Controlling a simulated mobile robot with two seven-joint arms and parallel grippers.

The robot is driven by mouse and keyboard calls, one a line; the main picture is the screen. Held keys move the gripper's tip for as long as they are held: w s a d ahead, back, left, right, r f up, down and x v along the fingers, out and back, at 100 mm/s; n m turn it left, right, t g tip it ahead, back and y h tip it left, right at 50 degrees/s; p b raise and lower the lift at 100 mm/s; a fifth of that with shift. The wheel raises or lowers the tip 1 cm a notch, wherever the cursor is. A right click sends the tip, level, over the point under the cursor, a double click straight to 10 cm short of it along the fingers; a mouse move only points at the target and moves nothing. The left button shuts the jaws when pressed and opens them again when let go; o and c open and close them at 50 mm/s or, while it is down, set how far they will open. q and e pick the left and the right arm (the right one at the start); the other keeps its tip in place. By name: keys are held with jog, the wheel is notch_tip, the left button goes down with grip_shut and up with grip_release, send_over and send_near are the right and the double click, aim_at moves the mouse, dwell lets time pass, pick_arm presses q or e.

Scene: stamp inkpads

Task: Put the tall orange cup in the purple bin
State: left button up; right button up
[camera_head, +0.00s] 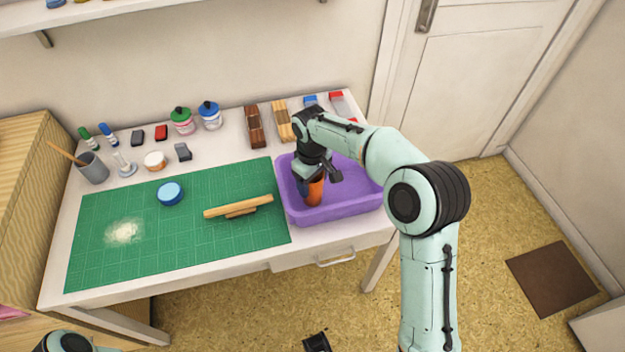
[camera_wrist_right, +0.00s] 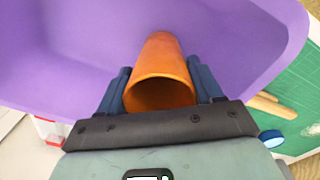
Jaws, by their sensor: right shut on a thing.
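The tall orange cup (camera_head: 314,191) is inside the purple bin (camera_head: 340,211) in the head view, at the bin's left part. My right gripper (camera_head: 311,184) is shut on the cup from above. In the right wrist view the orange cup (camera_wrist_right: 160,75) sits between the two blue fingers of my right gripper (camera_wrist_right: 161,92), its open mouth toward the camera. The purple bin (camera_wrist_right: 60,50) fills the background there. Whether the cup's base touches the bin floor cannot be told. Of my left arm only a part shows at the bottom left; its gripper is not clearly visible.
A green cutting mat (camera_head: 150,245) lies left of the bin, with a wooden piece (camera_head: 238,206) and a blue round tin (camera_head: 171,193) on it. Ink bottles (camera_head: 182,121), a grey cup (camera_head: 93,168) and brown blocks (camera_head: 255,127) stand along the back.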

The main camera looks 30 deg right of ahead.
jog(key=shift+f, duration=0.15)
jog(key=o, duration=1.1)
jog(key=shift+o, duration=0.2)
notch_tip(320, 180, up, 12)
jog(key=p, duration=0.2)
jog(key=shift+a+r, duration=0.2)
